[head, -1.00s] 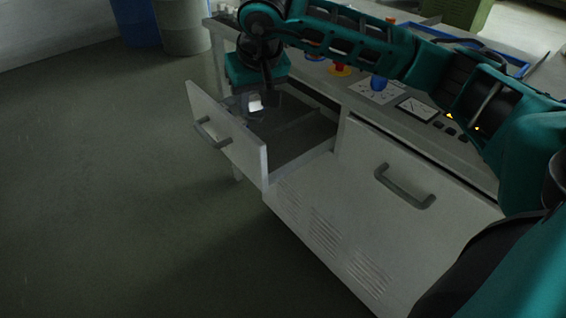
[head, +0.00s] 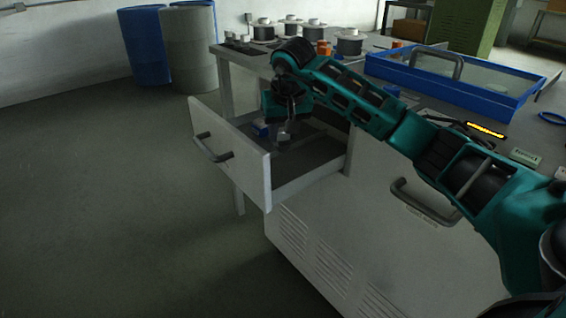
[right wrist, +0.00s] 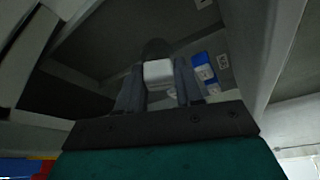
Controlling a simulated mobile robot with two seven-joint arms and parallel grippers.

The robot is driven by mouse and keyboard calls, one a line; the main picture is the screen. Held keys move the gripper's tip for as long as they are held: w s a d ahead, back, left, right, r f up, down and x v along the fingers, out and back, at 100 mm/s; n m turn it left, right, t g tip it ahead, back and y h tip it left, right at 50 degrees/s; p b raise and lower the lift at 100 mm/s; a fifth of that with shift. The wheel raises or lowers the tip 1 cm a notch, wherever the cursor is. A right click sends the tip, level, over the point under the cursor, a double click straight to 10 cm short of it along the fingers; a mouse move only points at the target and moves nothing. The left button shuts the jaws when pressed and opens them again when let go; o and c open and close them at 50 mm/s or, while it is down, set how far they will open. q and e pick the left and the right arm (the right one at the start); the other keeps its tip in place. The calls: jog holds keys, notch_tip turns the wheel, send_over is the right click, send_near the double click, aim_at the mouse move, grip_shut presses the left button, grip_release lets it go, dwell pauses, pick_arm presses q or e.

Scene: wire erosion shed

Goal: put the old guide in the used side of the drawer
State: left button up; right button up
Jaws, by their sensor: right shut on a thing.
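The drawer (head: 245,163) is pulled open at the left end of the bench. My right gripper (head: 282,136) points down into it, with its fingers low between the drawer walls. In the right wrist view, my right gripper (right wrist: 158,88) is shut on a pale, blocky piece, which I take to be the old guide (right wrist: 158,72). Small blue and white pieces (right wrist: 203,70) lie in the drawer to the right of the fingers, near a small label (right wrist: 222,60) whose text I cannot read. Whether the guide touches the drawer floor is unclear. My left gripper is out of view.
A cabinet front with a handle (head: 425,202) is right of the drawer. On the bench stand a blue-framed tray (head: 455,85) and several wire spools (head: 349,42). Blue (head: 143,45) and grey (head: 190,50) drums stand behind. The floor at left is clear.

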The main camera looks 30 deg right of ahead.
aim_at(284, 149)
notch_tip(284, 149, down, 7)
jog(key=shift+f+b, duration=0.1)
jog(key=shift+b, duration=0.6)
jog(key=o, duration=0.9)
jog(key=shift+c, duration=0.2)
jog(key=shift+o, duration=1.1)
jog(key=p+v, duration=0.3)
jog(key=v, duration=0.9)
